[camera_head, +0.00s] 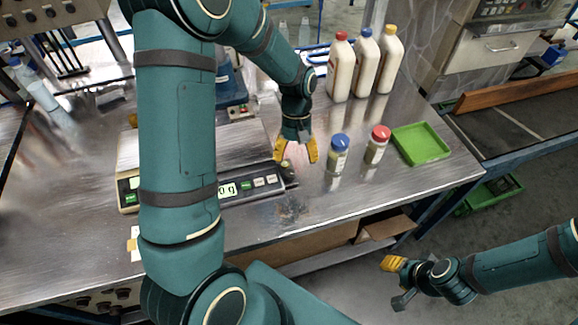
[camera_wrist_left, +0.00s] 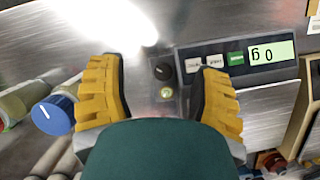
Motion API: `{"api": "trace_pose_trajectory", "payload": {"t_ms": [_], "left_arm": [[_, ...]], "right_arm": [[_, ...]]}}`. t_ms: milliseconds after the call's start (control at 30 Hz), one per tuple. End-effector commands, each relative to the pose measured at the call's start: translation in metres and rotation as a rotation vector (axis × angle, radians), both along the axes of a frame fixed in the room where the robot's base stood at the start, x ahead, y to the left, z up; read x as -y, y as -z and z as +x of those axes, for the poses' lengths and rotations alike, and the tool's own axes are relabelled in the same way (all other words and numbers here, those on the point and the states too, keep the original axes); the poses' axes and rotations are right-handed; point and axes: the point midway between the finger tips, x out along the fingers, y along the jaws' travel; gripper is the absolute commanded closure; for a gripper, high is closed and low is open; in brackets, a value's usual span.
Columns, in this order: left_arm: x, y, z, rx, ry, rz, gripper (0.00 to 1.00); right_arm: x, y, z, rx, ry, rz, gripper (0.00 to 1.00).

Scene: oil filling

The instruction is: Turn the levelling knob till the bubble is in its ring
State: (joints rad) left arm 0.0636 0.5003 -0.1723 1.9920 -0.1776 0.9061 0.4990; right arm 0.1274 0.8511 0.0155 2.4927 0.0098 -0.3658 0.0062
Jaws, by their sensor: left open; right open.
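The bench scale (camera_head: 270,182) has a dark front panel with a lit display (camera_wrist_left: 272,54) reading 0 g. In the left wrist view, a black levelling knob (camera_wrist_left: 163,72) stands at the panel's end, with the small yellow-green bubble level (camera_wrist_left: 166,92) beside it. The bubble's place in its ring is too small to tell. My left gripper (camera_head: 297,153) is open above that end of the scale. In the left wrist view its yellow fingers (camera_wrist_left: 160,92) stand apart on either side of the knob and level, holding nothing. My right gripper (camera_head: 396,282) is open and empty, off the table's front edge.
A blue-lidded jar (camera_head: 338,156) and a red-lidded jar (camera_head: 376,147) stand right of my left gripper. A green tray (camera_head: 421,143) lies at the table's right. Three white bottles, the nearest red-capped (camera_head: 341,70), stand behind. The front tabletop (camera_head: 345,195) is clear.

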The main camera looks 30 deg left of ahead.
Motion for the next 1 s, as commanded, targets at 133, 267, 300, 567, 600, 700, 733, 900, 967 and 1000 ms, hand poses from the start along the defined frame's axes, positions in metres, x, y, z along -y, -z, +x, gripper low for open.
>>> {"api": "trace_pose_trajectory", "payload": {"t_ms": [133,267,300,567,600,700,733,900,967,1000], "left_arm": [[0.006,-0.006,0.019,-0.025,0.577,-0.009,0.36],[0.007,-0.012,0.038,-0.046,0.932,-0.007,0.36],[0.007,-0.014,0.043,-0.051,1.008,-0.004,0.36],[0.005,-0.01,0.053,-0.065,1.176,0.003,0.36],[0.004,-0.006,0.052,-0.066,1.176,0.003,0.36],[0.001,0.008,0.047,-0.066,1.173,0.001,0.36],[0.0,0.013,0.044,-0.067,1.173,0.0,0.36],[-0.008,0.044,0.034,-0.066,1.172,0.001,0.36],[-0.01,0.055,0.03,-0.066,1.173,0.001,0.36],[-0.012,0.062,0.028,-0.066,1.17,0.0,0.36]], "right_arm": [[0.001,-0.013,0.004,0.008,0.006,-0.002,0.53],[0.001,-0.019,0.006,0.013,0.009,-0.002,0.53],[0.001,-0.02,0.006,0.014,0.011,-0.003,0.53],[0.001,-0.02,0.007,0.017,0.012,-0.004,0.53],[0.001,-0.019,0.007,0.016,0.012,-0.004,0.53],[0.001,-0.018,0.006,0.015,0.011,-0.004,0.53],[0.001,-0.017,0.006,0.014,0.011,-0.003,0.53],[0.001,-0.014,0.005,0.011,0.009,-0.002,0.53],[0.001,-0.013,0.004,0.01,0.007,-0.002,0.53],[0.001,-0.012,0.004,0.01,0.007,-0.002,0.53]]}}
